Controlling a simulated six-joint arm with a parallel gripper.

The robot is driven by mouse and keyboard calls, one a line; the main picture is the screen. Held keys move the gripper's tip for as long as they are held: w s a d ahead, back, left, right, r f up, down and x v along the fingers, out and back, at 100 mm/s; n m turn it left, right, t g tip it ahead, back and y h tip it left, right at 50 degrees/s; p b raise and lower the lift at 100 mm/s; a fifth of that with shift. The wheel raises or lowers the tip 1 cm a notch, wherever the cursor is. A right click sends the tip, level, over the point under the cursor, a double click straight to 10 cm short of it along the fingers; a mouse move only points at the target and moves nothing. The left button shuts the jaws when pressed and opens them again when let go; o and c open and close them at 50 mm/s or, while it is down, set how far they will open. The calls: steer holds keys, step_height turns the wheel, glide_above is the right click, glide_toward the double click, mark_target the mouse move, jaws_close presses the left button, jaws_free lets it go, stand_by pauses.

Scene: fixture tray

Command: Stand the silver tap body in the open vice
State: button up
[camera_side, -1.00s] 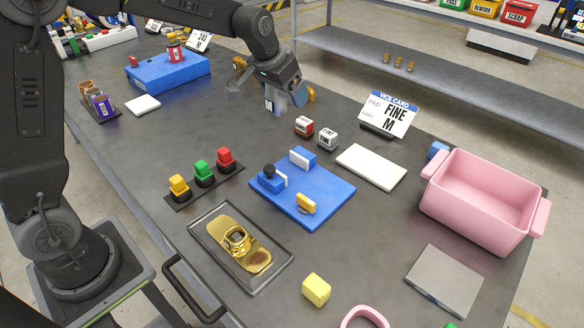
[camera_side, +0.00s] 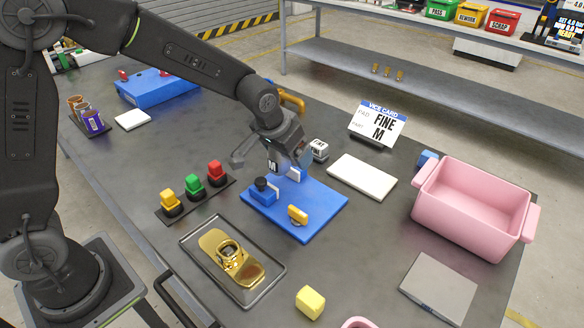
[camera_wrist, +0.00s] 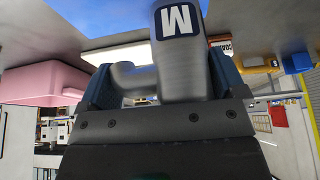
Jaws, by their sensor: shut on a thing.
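My gripper (camera_side: 290,155) is shut on the silver tap body (camera_wrist: 188,75), which carries a dark M label. In the wrist view the tap body sits between the blue finger pads of my gripper (camera_wrist: 165,88), with a bent spout to the left. In the side view only a small part of the tap body (camera_side: 273,167) shows below the gripper. The blue vice (camera_side: 325,205) lies under and in front of it, with two upright jaws, a black knob and a yellow lever. The tap body is over the vice's back part; whether it touches is unclear.
A white block marked FINE (camera_side: 319,149) stands close behind the vice, near the vice card (camera_side: 378,125). A white slab (camera_side: 362,177) and pink bin (camera_side: 470,225) are to the right. A tray with a gold part (camera_side: 270,290) lies in front; coloured buttons (camera_side: 193,187) stand left.

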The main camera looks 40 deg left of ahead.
steer(key=shift+w+d+f, duration=0.2)
steer(key=shift+d+f, duration=0.15)
steer(key=shift+d, duration=0.2)
steer(key=shift+f, duration=1.9)
steer(key=shift+f, duration=0.2)
steer(key=o, duration=1)
steer(key=shift+c, duration=0.2)
steer(key=shift+r, duration=0.2)
steer(key=v, duration=1.2)
